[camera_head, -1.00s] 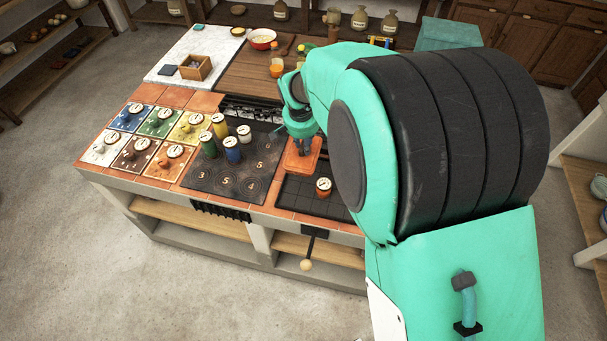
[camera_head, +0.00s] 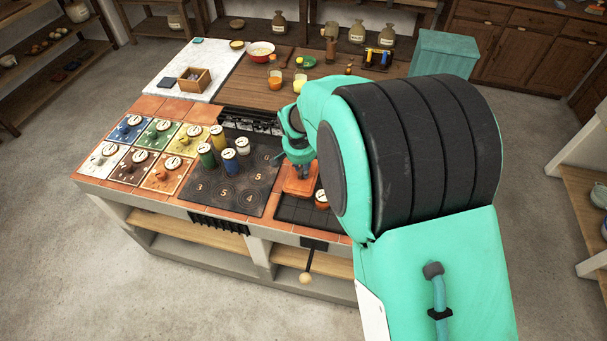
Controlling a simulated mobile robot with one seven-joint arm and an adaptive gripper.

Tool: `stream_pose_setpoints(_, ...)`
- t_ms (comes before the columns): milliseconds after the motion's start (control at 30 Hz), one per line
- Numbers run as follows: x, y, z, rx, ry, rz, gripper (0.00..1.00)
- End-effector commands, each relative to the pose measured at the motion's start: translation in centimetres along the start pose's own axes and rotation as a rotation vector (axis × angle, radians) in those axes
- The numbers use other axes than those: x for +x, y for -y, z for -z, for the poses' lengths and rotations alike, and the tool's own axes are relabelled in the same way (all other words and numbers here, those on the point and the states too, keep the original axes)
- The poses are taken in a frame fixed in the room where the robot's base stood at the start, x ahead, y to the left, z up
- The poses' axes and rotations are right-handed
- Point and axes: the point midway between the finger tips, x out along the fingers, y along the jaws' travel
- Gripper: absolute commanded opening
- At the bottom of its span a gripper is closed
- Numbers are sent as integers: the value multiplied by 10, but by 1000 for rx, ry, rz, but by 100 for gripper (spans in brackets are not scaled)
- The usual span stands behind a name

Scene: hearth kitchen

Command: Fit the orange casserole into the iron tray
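The orange casserole (camera_head: 298,187) is a low rectangular block-like dish. It is over the black iron tray (camera_head: 288,213) set in the counter's front right, close to its back left part. I cannot tell whether it rests in the tray or hovers just above it. My gripper (camera_head: 302,175) points down onto the casserole's top from above and appears shut on it; the fingertips are small and partly hidden. A small orange pot with a white dial (camera_head: 321,198) stands on the tray just right of the casserole. My arm hides the tray's right part.
Left of the tray is a dark numbered hob (camera_head: 235,195) with several coloured canisters. Further left are coloured dial tiles (camera_head: 130,128). Behind are a wooden board (camera_head: 245,85) with bowls and cups, and a wooden box (camera_head: 194,79) on a pale slab.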

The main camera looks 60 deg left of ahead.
Motion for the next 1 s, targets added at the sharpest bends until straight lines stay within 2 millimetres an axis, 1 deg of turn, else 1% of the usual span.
stream_pose_setpoints(67,2,0,0,0,-1,1,0)
stream_pose_setpoints(400,32,0,-8,1,-1,1,0)
stream_pose_setpoints(900,38,0,-9,0,-2,1,0)
stream_pose_setpoints(933,38,0,-10,0,0,0,30)
stream_pose_setpoints(1000,38,0,-10,0,0,0,43)
